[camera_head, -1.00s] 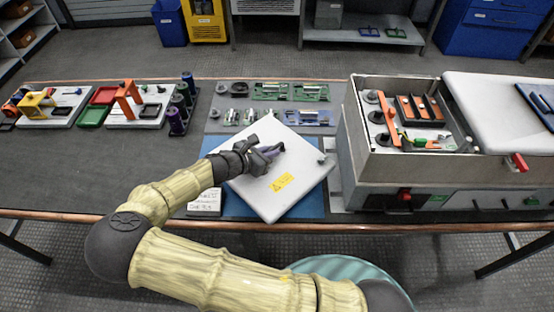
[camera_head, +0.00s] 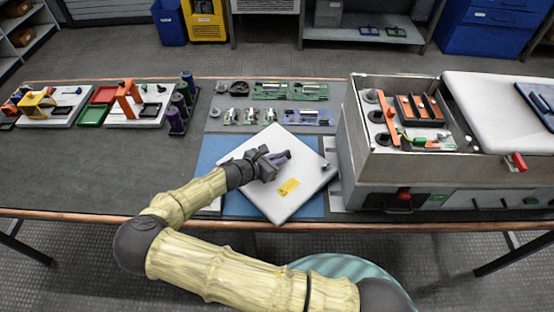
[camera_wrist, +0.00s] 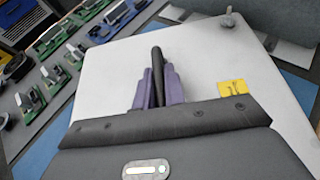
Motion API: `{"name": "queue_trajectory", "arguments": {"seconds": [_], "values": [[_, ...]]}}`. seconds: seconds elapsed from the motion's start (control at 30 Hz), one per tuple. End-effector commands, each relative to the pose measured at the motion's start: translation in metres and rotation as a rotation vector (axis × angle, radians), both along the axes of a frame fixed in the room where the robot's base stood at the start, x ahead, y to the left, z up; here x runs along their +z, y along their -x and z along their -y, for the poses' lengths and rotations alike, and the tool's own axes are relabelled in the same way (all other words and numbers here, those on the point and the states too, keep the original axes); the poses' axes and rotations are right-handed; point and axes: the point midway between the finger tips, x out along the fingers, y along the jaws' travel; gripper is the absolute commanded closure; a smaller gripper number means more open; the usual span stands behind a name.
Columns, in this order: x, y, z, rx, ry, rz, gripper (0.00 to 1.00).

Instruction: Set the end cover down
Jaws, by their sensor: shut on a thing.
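The end cover (camera_head: 291,205) is a flat white square panel with a yellow label and a small knob near one corner. It lies over the blue mat (camera_head: 209,158) on the bench, turned at an angle to it. Whether it touches the mat or is just above cannot be told. My gripper (camera_head: 282,158) is shut on the cover's dark handle. In the wrist view the purple fingers (camera_wrist: 158,85) close around the handle, and the cover (camera_wrist: 205,60) fills the middle. The handle is partly hidden by the fingers.
The open grey cabinet (camera_head: 350,150) stands close to the right of the cover. Green circuit boards and parts (camera_head: 290,92) lie on a grey mat behind it. Dark purple cylinders (camera_head: 176,121) stand to the left. The bench's left front is clear.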

Motion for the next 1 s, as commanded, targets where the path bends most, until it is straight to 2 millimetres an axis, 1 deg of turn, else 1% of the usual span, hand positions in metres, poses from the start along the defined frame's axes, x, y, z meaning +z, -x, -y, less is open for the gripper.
{"name": "queue_trajectory", "arguments": {"seconds": [0.07,0.4,0.43,0.5,0.53,0.87,1.0], "values": [[-0.0034,-0.0004,0.0006,-0.002,0.001,0.002,1.00],[-0.0061,-0.0004,0.0005,-0.002,-0.001,0.002,1.00],[-0.0063,-0.0002,0.0002,-0.001,-0.001,0.001,0.83],[-0.0061,-0.0002,0.0004,-0.001,-0.001,0.001,0.69],[-0.0060,-0.0001,0.0003,-0.001,-0.001,0.001,0.67],[-0.0034,-0.0002,0.0002,-0.001,-0.002,0.002,0.67],[0.0011,0.0069,-0.0086,0.000,-0.003,0.002,0.67]]}}
